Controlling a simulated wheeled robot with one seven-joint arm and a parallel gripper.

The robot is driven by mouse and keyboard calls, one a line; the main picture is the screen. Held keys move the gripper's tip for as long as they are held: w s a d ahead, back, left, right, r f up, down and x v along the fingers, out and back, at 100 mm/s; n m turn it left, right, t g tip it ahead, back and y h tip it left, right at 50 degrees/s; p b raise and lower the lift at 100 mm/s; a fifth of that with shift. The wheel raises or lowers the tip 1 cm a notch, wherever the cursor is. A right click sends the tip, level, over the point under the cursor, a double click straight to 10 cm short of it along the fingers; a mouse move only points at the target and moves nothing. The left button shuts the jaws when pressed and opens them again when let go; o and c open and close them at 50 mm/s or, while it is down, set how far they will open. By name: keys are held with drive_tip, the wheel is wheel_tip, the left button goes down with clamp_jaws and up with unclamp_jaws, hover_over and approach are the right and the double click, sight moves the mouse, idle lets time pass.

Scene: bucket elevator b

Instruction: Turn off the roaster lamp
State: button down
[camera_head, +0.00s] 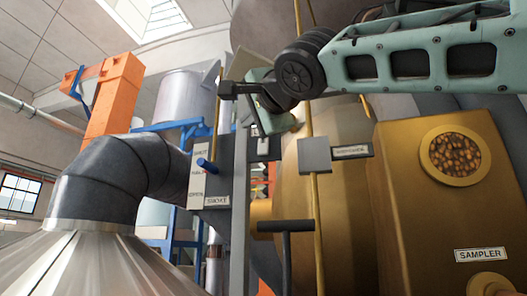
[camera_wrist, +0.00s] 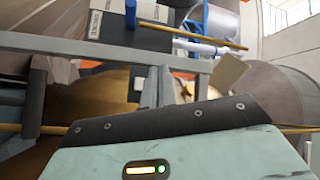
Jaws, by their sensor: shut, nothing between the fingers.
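My gripper (camera_wrist: 155,88) is shut and empty; its narrow grey fingers point up past the teal hand in the wrist view. In the head view my gripper (camera_head: 263,142) hangs below the teal wrist, close to the grey post (camera_head: 240,200). The gold roaster body (camera_head: 300,185) stands behind it. A grey box (camera_head: 315,155) with a small label sits on the roaster's front, right of my gripper. A labelled panel (camera_head: 196,180) with a blue lever (camera_head: 206,164) is lower left of my gripper. I cannot tell which part is the lamp or its switch.
A gold sampler housing (camera_head: 400,200) with a round bean window (camera_head: 455,153) fills the right. A dark T-handle (camera_head: 286,226) stands at the front middle. A thin yellow rod (camera_head: 316,215) runs upright near my arm. A large grey duct (camera_head: 100,185) fills the left.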

sight(264, 146)
drive_tip(key=shift+w+d+f+p, duration=0.25)
drive_tip(key=shift+w+d+p, duration=0.25)
drive_tip(key=shift+w, duration=0.85)
drive_tip(key=shift+w+d+f+p, duration=0.2)
drive_tip(key=shift+w+d+p, duration=0.2)
drive_tip(key=shift+w, duration=0.95)
drive_tip(key=shift+w+d+f+p, duration=0.25)
drive_tip(key=shift+w+d+p, duration=0.25)
drive_tip(key=shift+w, duration=0.85)
drive_tip(key=shift+w+d, duration=0.1)
drive_tip(key=shift+w+d+f, duration=0.1)
drive_tip(key=shift+w, duration=0.2)
drive_tip(key=shift+w+d, duration=0.1)
drive_tip(key=shift+w, duration=0.25)
drive_tip(key=shift+s+b, duration=0.1)
drive_tip(key=shift+b, duration=0.2)
drive_tip(key=shift+s+a+b, duration=0.25)
drive_tip(key=shift+s+b, duration=0.25)
drive_tip(key=shift+s, duration=0.15)
drive_tip(key=shift+s, duration=0.1)
